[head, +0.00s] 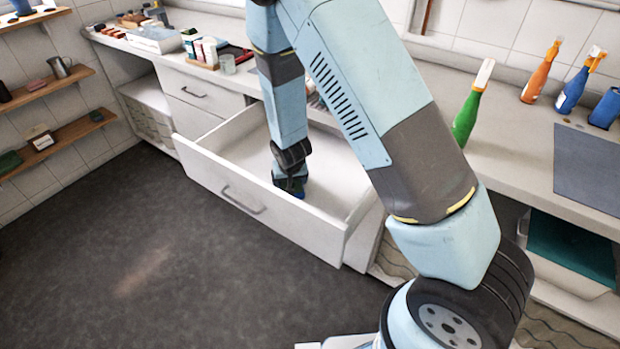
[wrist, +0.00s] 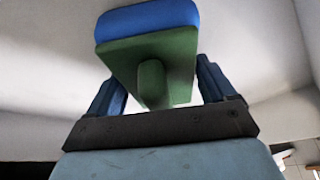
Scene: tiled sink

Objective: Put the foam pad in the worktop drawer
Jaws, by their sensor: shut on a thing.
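The worktop drawer (head: 215,185) is pulled open below the counter, and its white inside shows no other thing. My gripper (head: 290,183) points down within the drawer's outline in the head view. In the wrist view, my gripper (wrist: 158,88) is shut on the foam pad (wrist: 148,20), with a dark blue finger on each side. The pad has a blue foam layer, a green backing and a green knob. In the head view only a bit of blue shows at the gripper's tip. I cannot tell whether the pad touches the drawer floor.
A green bottle (head: 468,110), an orange spray bottle (head: 540,75) and a blue spray bottle (head: 578,85) stand on the right worktop near a grey mat (head: 588,168). A tray with jars and a glass (head: 227,64) stands behind the drawer's left side. The floor is clear.

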